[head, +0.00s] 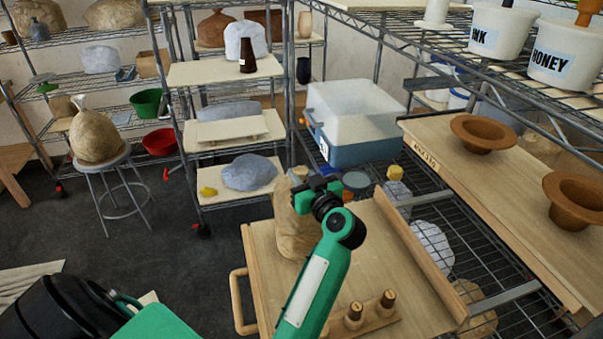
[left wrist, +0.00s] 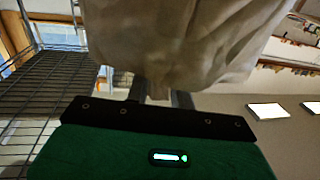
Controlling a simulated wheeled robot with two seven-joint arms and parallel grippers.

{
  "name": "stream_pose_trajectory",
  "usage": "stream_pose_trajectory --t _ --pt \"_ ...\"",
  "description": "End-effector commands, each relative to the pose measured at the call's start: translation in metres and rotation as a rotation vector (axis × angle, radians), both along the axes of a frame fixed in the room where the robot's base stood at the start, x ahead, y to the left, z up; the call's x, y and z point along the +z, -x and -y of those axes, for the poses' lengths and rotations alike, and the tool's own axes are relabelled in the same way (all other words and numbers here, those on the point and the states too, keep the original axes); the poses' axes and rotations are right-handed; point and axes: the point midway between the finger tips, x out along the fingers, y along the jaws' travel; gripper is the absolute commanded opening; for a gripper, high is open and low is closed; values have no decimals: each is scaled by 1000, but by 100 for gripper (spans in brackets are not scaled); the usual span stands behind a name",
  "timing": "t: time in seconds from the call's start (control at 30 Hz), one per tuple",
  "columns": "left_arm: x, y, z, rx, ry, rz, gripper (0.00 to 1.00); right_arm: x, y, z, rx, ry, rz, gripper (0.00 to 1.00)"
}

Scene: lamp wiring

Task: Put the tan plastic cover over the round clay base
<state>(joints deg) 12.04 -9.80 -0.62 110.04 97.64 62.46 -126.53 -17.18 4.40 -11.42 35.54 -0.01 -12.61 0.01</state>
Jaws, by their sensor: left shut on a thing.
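The tan plastic cover (head: 292,228) hangs as a crumpled, translucent sheet from my left gripper (head: 308,184), above or against the wooden cart top. My left gripper is shut on the gathered upper part of the cover. In the left wrist view, the cover (left wrist: 185,40) fills the upper middle, and its pinched part runs down to the fingers (left wrist: 160,95). I cannot make out a round clay base under the cover; the cover and my arm hide that part of the cart. My right gripper is not in view.
The wooden cart (head: 388,268) has a raised side and a small block with two pegs (head: 370,312). Brown flanged bowls (head: 482,132) stand on a board at the right. A blue-and-white bin (head: 355,120) and wire racks stand behind. A stool (head: 110,178) holds another covered lump.

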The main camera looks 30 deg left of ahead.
Motion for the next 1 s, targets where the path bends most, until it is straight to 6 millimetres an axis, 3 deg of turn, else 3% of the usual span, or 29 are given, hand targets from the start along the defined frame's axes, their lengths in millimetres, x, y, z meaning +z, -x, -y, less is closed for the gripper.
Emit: stream_pose_trajectory --t 0.07,0.1,0.2,0.63,1.0 --pt "-1 0 0 0 0 -1 0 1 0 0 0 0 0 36" --pt "-1 0 0 0 0 0 29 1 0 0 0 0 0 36" --pt "-1 0 0 0 0 1 49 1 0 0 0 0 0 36" --pt "6 0 0 -2 2 5 49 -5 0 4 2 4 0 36" --pt "76 0 0 -1 1 6 49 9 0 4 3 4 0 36"
